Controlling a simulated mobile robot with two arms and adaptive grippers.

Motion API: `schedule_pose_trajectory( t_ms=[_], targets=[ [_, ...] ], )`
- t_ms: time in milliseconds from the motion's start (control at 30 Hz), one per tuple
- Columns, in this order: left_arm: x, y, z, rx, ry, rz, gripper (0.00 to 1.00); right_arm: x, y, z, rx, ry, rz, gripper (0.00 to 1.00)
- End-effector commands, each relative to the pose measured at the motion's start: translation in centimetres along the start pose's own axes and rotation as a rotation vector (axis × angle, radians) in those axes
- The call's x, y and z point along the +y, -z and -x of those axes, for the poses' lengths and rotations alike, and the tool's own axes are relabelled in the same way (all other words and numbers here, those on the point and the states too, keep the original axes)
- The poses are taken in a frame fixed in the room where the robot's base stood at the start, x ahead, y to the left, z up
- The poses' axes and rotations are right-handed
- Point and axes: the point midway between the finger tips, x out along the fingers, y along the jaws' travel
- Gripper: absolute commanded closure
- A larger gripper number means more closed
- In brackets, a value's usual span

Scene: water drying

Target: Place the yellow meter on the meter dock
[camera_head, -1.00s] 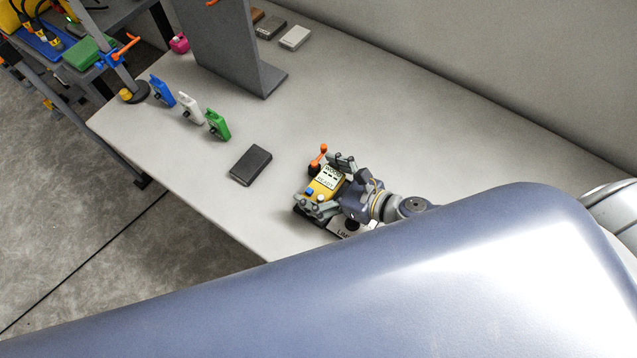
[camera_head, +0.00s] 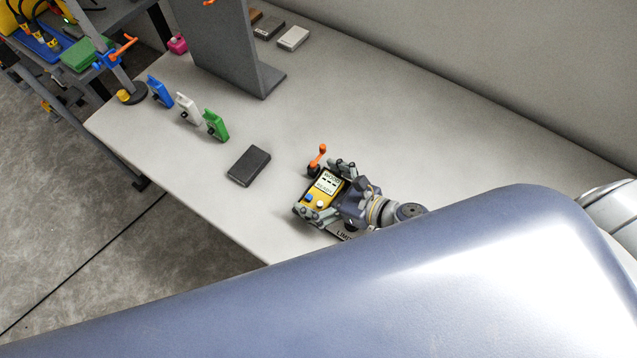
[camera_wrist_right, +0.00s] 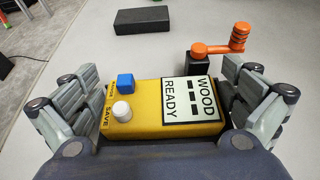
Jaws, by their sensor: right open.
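The yellow meter (camera_head: 312,200) lies face up with a "WOOD READY" screen, a blue button and a white knob. It also shows in the right wrist view (camera_wrist_right: 150,130). My right gripper (camera_head: 325,188) is around it, with fingers spread open on either side; in the wrist view a gap shows at the right fingers. A base marked "LIMI…" (camera_head: 343,236) shows partly from under the meter and gripper; I cannot tell for sure whether it is the meter dock. My left gripper is not in view.
An orange crank (camera_head: 318,158) stands close beside the meter. A dark flat block (camera_head: 249,166) lies on the table to the left. Green (camera_head: 215,124), white (camera_head: 188,108) and blue (camera_head: 160,91) clip-like items stand further back, near a grey upright panel (camera_head: 225,50). The table's right side is clear.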

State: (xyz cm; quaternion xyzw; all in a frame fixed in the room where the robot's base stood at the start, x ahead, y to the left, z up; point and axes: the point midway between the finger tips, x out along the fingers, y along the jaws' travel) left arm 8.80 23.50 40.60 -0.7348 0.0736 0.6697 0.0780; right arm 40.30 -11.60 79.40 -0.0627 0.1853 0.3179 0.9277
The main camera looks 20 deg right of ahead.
Motion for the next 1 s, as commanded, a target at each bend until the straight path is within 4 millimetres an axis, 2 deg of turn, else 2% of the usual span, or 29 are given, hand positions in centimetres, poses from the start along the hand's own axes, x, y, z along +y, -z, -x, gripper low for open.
schedule_pose_trajectory(
  t_ms=[167, 600, 1000],
  targets=[
    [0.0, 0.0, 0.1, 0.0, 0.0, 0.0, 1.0, 0.0, -0.1, 0.4, 0.002, 0.0, 0.0, 0.0],
    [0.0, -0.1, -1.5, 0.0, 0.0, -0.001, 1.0, 0.1, 0.1, 5.7, 0.002, -0.001, -0.001, 0.0],
    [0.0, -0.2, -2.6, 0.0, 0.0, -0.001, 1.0, 0.1, -0.1, 9.7, 0.001, -0.001, -0.003, 0.0]
  ],
)
